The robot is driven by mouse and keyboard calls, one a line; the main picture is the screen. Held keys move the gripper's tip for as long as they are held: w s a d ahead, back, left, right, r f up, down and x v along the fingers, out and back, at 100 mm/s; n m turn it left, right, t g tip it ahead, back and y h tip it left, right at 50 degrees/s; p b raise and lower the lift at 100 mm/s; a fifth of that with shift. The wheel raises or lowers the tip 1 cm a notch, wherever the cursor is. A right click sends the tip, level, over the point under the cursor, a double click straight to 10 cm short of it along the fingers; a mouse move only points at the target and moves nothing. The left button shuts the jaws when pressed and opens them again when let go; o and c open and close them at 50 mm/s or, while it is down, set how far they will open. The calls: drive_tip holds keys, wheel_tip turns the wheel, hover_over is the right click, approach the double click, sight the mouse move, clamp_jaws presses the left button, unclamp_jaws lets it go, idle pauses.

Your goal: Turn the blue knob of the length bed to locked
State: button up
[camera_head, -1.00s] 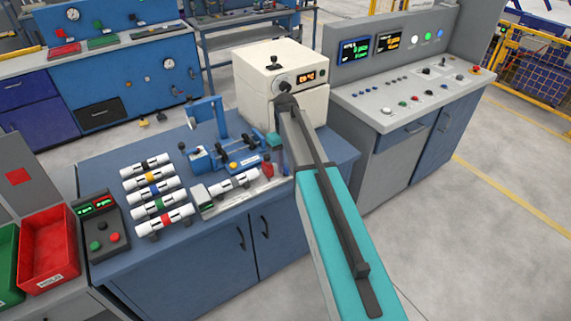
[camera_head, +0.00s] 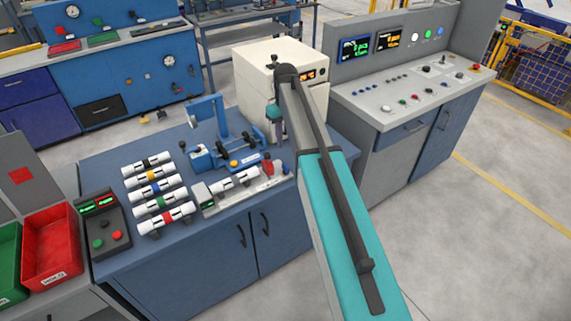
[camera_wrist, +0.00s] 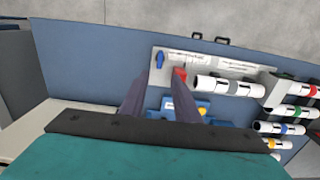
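The length bed (camera_head: 240,193) is a grey rail on the blue bench, with a white, grey-banded pipe (camera_head: 235,181) lying on it. Its blue knob (camera_wrist: 160,58) shows at the bed's end in the wrist view, beside the red clamp (camera_wrist: 179,74). The clamp also shows in the head view (camera_head: 267,166). My gripper (camera_head: 279,140) hangs above the bench, behind the bed's right end. In the wrist view its two fingers (camera_wrist: 166,80) are apart, with nothing held between them. The tips appear just short of the knob and clamp. I cannot read the knob's lock marking.
A blue fixture (camera_head: 222,150) with black levers stands behind the bed. Several banded pipes (camera_head: 155,187) lie on a rack to the left. A cream box machine (camera_head: 255,72) stands behind my arm. A button box (camera_head: 103,228) and red bin (camera_head: 50,245) are at far left.

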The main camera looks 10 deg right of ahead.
sight(285, 166)
drive_tip(key=shift+f+p, duration=2.45)
drive_tip(key=shift+f, duration=4.15)
drive_tip(key=shift+c, duration=0.4)
clamp_jaws()
